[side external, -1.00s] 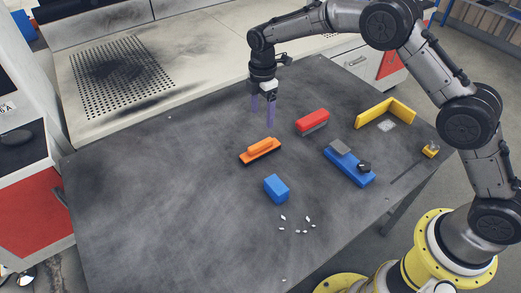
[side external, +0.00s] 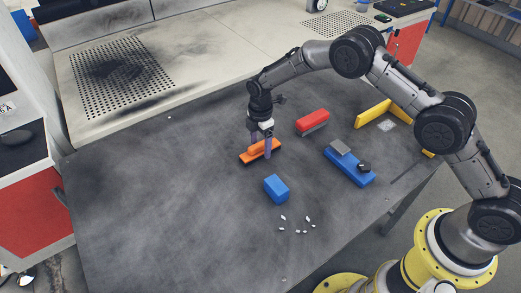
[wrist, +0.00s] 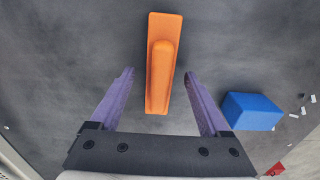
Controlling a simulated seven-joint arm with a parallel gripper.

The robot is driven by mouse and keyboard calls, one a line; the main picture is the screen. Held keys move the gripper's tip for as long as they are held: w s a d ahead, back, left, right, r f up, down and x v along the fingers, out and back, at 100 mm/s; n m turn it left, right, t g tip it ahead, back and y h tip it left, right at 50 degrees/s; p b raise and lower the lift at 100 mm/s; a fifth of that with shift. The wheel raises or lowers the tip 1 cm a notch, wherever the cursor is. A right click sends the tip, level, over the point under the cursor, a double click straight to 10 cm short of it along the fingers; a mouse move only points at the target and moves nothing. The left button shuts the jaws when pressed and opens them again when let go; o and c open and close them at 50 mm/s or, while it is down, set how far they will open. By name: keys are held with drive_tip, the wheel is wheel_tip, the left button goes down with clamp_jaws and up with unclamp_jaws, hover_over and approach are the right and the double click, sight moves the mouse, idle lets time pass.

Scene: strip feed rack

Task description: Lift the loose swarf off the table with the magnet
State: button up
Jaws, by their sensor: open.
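My gripper (side external: 259,154) is open and empty, pointing down over the orange handled piece (side external: 250,153). In the wrist view this piece (wrist: 163,65) lies lengthwise between and ahead of the two purple fingers (wrist: 160,73), apart from both. Whether the fingertips are level with it or above it is hard to tell. The loose swarf (side external: 297,226) is several small pale bits on the table in front of a blue block (side external: 276,188); some bits show at the right edge of the wrist view (wrist: 303,105). Which piece is the magnet is not clear.
A red block with a grey underside (side external: 312,121) lies behind right. A blue base with grey and black parts (side external: 349,167) and a yellow angle piece (side external: 374,113) lie at the right. The table's left side (side external: 150,210) is clear.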

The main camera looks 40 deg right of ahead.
drive_tip(key=shift+f, duration=0.55)
drive_tip(key=shift+r, duration=0.1)
clamp_jaws()
